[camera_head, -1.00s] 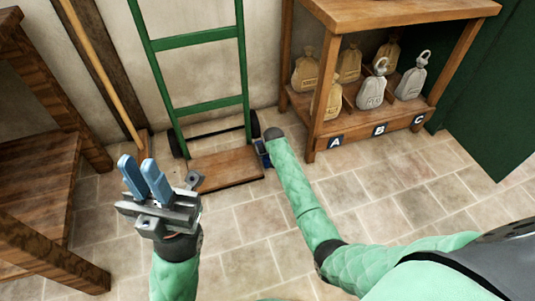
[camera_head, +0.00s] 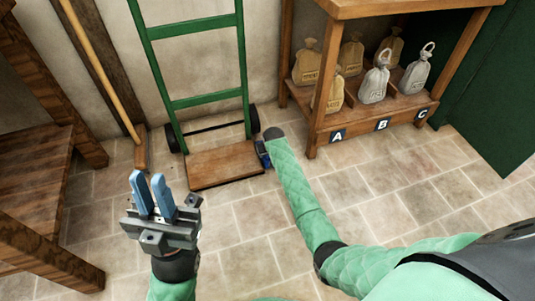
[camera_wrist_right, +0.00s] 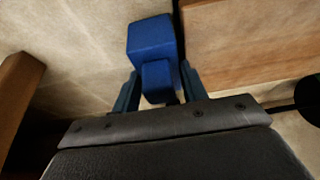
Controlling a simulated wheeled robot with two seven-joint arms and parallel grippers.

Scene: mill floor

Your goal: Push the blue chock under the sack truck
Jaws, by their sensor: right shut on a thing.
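The sack truck (camera_head: 198,103) has a green frame, a wooden toe plate and dark wheels; it stands against the wall in the head view. The blue chock (camera_wrist_right: 151,42) is between the fingers of my right gripper (camera_wrist_right: 160,85) in the right wrist view, and the fingers are shut on it. In the head view the chock is a small blue patch (camera_head: 263,154) at the right edge of the toe plate, mostly hidden by my right arm. The wrist view shows the toe plate (camera_wrist_right: 245,40) just right of the chock, with a narrow dark gap between. My left gripper (camera_head: 152,192) is open and empty.
A wooden shelf (camera_head: 352,110) marked A, B and C holds several tan and grey sacks (camera_head: 375,78) at the right. A broom (camera_head: 104,75) leans on the wall. Wooden furniture (camera_head: 30,170) stands at the left. The tiled floor in front is clear.

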